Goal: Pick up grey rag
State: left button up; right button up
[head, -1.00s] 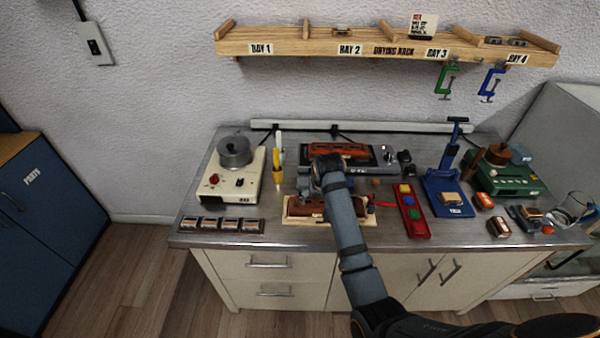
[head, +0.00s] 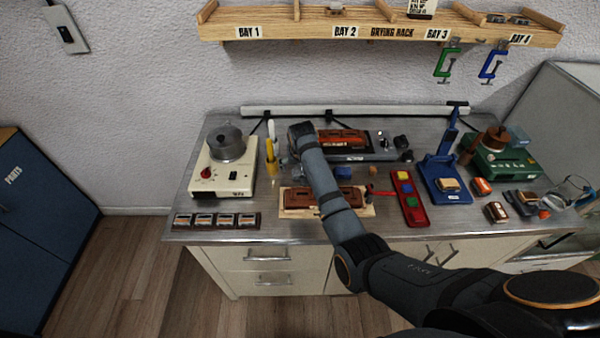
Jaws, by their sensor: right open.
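I cannot clearly make out a grey rag. A small blue-grey shape (head: 298,173) lies on the bench just left of my right forearm, and I cannot tell whether it is cloth. My right arm comes in from the lower right and reaches over the middle of the bench. My right gripper (head: 299,146) is open at its far end, largely hidden by the wrist, above the bench left of the soldering-like grey unit (head: 372,146). My left gripper is out of view.
A cream hotplate with a pot (head: 226,145) stands left, beside yellow-handled tools (head: 270,155). A wooden board with a brown block (head: 296,199) lies in front. A red tray (head: 409,197) and blue press (head: 445,185) stand right.

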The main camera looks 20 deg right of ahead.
aim_at(300, 171)
jog(key=x, duration=0.4)
jog(key=shift+d+f, duration=0.1)
jog(key=shift+d, duration=0.15)
jog(key=c, duration=0.9)
